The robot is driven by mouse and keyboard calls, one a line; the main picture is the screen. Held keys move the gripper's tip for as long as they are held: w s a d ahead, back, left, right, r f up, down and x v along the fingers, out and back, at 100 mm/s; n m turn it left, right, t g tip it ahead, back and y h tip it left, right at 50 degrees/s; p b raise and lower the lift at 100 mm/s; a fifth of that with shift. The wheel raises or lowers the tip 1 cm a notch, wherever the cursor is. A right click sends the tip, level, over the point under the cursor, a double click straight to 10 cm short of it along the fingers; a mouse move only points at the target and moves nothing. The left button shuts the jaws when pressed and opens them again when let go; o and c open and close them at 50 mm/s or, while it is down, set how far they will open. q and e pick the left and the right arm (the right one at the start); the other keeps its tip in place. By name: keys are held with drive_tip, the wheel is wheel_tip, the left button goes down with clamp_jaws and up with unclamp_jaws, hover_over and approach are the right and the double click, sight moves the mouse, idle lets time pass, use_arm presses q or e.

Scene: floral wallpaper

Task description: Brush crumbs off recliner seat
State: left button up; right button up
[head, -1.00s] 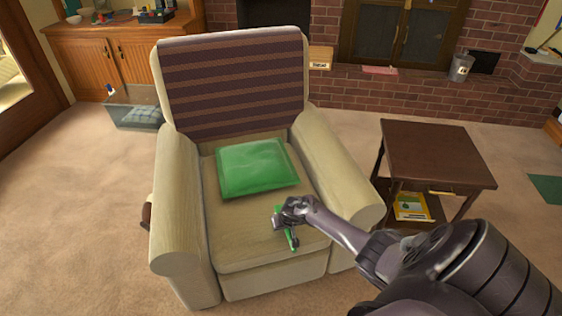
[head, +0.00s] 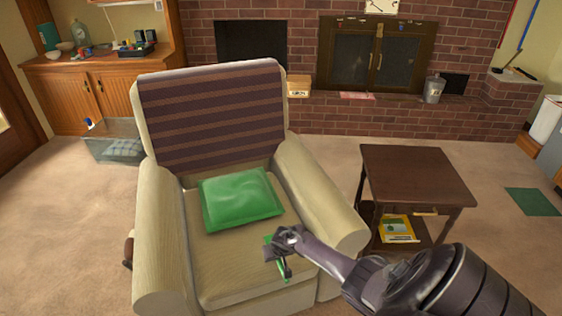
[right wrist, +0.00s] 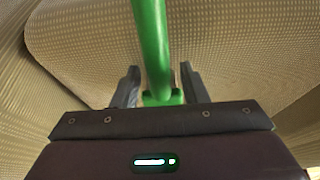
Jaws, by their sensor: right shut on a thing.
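The beige recliner (head: 165,229) stands in front of me with a striped dark throw over its back. A green cushion (head: 240,198) lies on its seat (head: 228,262) toward the backrest. My right gripper (head: 277,258) is over the front right part of the seat. It is shut on a green-handled tool (right wrist: 150,50), which stands out between the fingers (right wrist: 158,85) in the right wrist view. The tool's working end is hidden, and I cannot tell whether it touches the seat. No crumbs can be made out. My left gripper is not in view.
A dark wooden side table (head: 417,176) stands right of the recliner, with a yellow item (head: 397,229) on its lower shelf. A clear bin (head: 113,142) is on the floor at the left. A brick fireplace (head: 300,118) is behind. Carpet is open between table and hearth.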

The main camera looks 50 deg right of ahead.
sight(244, 267)
drive_tip(key=shift+w+a+r, duration=0.1)
drive_tip(key=shift+w+a, duration=0.35)
drive_tip(key=shift+a, duration=0.3)
drive_tip(key=shift+w+a, duration=0.35)
drive_tip(key=shift+a, duration=0.45)
drive_tip(key=shift+w+a, duration=0.35)
drive_tip(key=shift+a, duration=0.4)
drive_tip(key=shift+w+a, duration=0.35)
drive_tip(key=shift+a, duration=0.45)
drive_tip(key=shift+w+a, duration=0.35)
drive_tip(key=shift+a, duration=0.4)
drive_tip(key=shift+w+a, duration=0.4)
drive_tip(key=shift+a, duration=0.4)
drive_tip(key=shift+w+a, duration=0.35)
drive_tip(key=shift+a, duration=0.4)
wheel_tip(244, 267, up, 6)
drive_tip(key=p, duration=0.5)
wheel_tip(244, 267, up, 3)
drive_tip(key=p, duration=0.3)
drive_tip(key=shift+p, duration=0.3)
